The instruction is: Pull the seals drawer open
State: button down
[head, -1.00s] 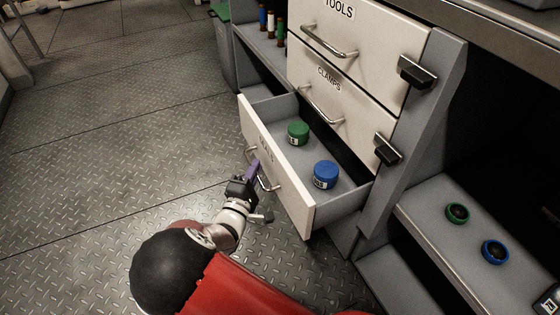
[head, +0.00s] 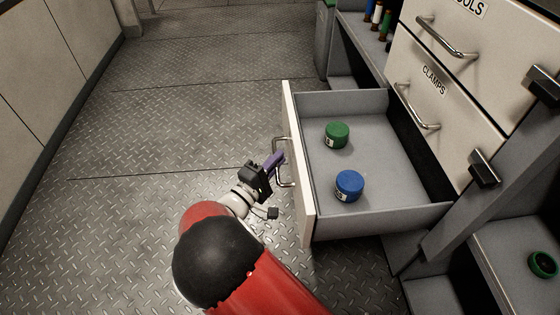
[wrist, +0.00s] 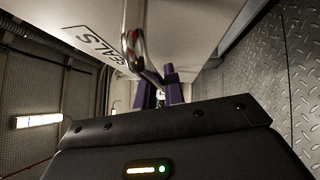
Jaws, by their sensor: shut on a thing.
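The seals drawer (head: 303,197) is the lowest of the stack and stands well out from the cabinet in the head view. Its front carries a metal bar handle (head: 281,164). My gripper (head: 276,161) is at this handle, on the outer side of the drawer front, with its purple fingers shut on it. In the wrist view, the handle (wrist: 134,38) runs down to the purple fingers (wrist: 158,88), beside the SEALS label (wrist: 95,42). Inside the drawer are a green jar (head: 337,135) and a blue jar (head: 349,185), both upright and apart from each other.
The closed clamps drawer (head: 440,105) and tools drawer (head: 455,35) are above. A dark latch block (head: 484,169) juts out at the right. A green ring (head: 542,264) lies on a low shelf at the lower right. The plated floor (head: 150,150) at left is open.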

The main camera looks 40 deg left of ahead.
jog(key=c, duration=1.5)
grip_release()
jog(key=shift+s, duration=0.1)
jog(key=s+f, duration=0.1)
jog(key=s, duration=0.6)
jog(key=shift+s+d, duration=0.25)
jog(key=shift+d, duration=0.05)
